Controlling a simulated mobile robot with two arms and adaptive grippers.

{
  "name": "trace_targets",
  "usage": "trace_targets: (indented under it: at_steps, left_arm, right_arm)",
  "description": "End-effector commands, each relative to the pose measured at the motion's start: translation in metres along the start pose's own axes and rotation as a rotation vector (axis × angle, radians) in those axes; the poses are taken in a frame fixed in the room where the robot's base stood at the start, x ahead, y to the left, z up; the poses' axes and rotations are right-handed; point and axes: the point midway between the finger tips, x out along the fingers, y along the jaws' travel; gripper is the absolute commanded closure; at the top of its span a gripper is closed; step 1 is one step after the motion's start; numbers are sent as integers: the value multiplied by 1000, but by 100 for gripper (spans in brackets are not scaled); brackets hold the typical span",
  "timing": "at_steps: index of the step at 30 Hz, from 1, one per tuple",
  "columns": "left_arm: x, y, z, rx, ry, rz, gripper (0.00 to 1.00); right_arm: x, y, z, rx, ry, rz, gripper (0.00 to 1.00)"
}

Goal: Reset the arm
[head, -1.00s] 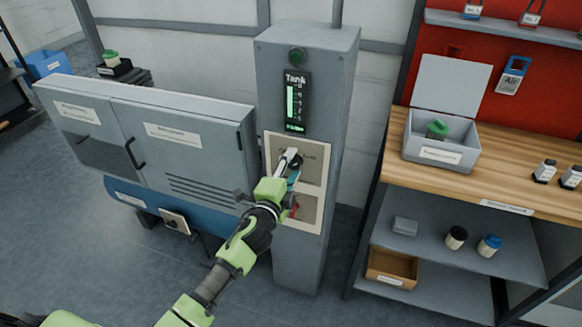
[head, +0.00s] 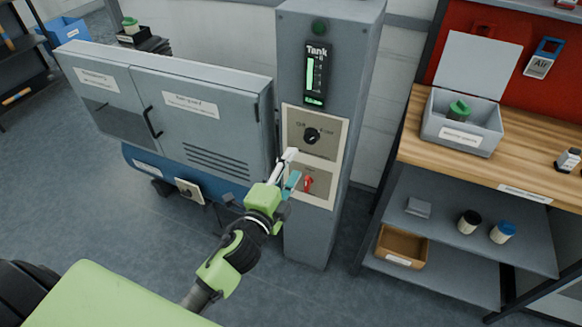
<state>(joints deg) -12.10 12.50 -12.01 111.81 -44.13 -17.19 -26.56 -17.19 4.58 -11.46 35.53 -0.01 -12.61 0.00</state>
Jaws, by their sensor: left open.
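My left arm is green and black and comes in from the lower left in the head view. Its gripper (head: 290,170) is open and empty, in front of the grey control column (head: 303,240). The black rotary knob (head: 311,135) on the upper beige panel shows clear above the gripper. The red switch (head: 308,184) on the lower panel shows just right of the fingers; I cannot tell whether they touch it. The Tank display (head: 315,75) glows green above the panels. My right gripper is not in view.
A grey cabinet (head: 200,135) with two doors stands left of the column. At right, a wooden workbench (head: 420,125) carries an open grey box (head: 462,135), with a shelf of small jars (head: 469,221) below.

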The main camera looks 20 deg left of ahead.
Motion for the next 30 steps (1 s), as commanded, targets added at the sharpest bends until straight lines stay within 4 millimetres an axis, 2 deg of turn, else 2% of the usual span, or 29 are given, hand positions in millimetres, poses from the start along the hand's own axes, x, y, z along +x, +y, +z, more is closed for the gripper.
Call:
trace_targets:
  at_steps: [12,14,16,17,20,21,23,24,26,27,29,30]
  left_arm:
    - [0,1,0,-1,-1,1,55]
    - [0,6,2,-8,-3,12,55]
    - [1,25,6,-29,-12,45,55]
    - [1,36,9,-44,-18,67,55]
    - [-4,94,23,-121,-51,172,55]
    - [-8,122,30,-161,-71,223,55]
    - [-19,167,40,-224,-106,303,55]
    - [-28,196,47,-267,-133,355,55]
    - [-44,238,56,-333,-175,429,55]
    - [-57,266,63,-376,-206,477,55]
    - [-79,305,72,-439,-257,547,55]
    - [-95,331,77,-481,-295,593,55]
  right_arm:
    - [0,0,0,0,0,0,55]
    - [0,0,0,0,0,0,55]
    - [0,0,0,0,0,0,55]
    - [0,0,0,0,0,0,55]
    - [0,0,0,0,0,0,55]
    - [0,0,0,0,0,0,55]
    - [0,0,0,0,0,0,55]
    - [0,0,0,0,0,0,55]
    - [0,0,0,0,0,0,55]
    - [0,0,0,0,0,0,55]
    - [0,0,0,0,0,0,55]
    - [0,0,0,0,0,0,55]
